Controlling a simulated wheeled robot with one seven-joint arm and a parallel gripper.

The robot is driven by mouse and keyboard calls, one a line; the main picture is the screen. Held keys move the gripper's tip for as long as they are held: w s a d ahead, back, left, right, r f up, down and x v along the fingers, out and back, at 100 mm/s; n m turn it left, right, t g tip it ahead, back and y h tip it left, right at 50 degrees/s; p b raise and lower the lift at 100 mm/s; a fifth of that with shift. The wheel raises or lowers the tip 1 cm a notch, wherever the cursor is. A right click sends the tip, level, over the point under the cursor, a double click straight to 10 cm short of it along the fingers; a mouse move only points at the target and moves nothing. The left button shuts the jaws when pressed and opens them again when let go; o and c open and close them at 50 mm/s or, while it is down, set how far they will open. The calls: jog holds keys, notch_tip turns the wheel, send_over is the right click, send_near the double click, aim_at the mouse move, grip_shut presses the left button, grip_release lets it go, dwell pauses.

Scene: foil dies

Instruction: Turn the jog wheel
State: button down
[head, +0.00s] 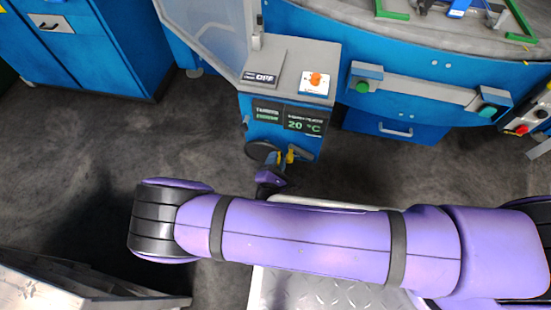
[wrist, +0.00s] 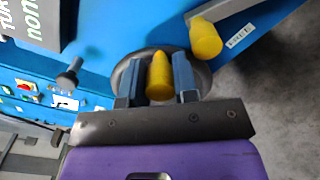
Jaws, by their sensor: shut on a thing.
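The jog wheel is a dark round disc (wrist: 203,78) on the blue machine front, partly hidden behind my gripper in the wrist view. It also shows in the head view (head: 257,149), below the temperature display. My gripper (wrist: 159,72) is at the wheel, its two blue-grey fingers either side of a yellow peg (wrist: 160,80) and shut on it. A second yellow knob (wrist: 204,38) sticks out at the right, outside the fingers. In the head view my gripper (head: 270,166) is small and partly hidden.
Above the wheel are a "20 °C" display (head: 304,121), an orange button (head: 315,79) and an OFF sign (head: 264,78). A dark knob (wrist: 70,74) juts out left of the fingers. A metal plate (head: 80,290) lies at lower left. Open floor lies left of the machine.

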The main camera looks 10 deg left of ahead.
jog(key=shift+s+f, duration=0.1)
jog(key=shift+f, duration=0.1)
dwell(0.4)
jog(key=c, duration=0.9)
grip_release()
jog(key=shift+d, duration=0.1)
